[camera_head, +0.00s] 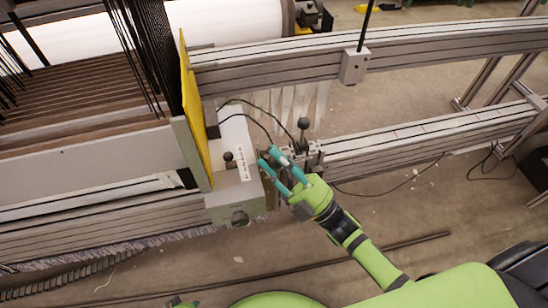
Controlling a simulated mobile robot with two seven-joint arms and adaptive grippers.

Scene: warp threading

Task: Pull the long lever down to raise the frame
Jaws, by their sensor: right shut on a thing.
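My right gripper (275,167), with teal fingers on a green wrist, is in the middle of the view, in front of the lever mechanism at the frame's corner. It is shut on a lever there, but the fingers hide the held part. A lever with a round black knob (303,122) stands upright just right of and behind the fingers. A shorter black knob (228,158) sits on the pale control box (237,196) to the left. The loom frame (95,150) lies at the left.
A yellow panel (194,115) stands beside the control box. Metal rails (430,135) run right from the mechanism, with black cables looping around it. A thin dark rod (365,25) rises from a bracket above. Bare floor (420,195) shows below the rails.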

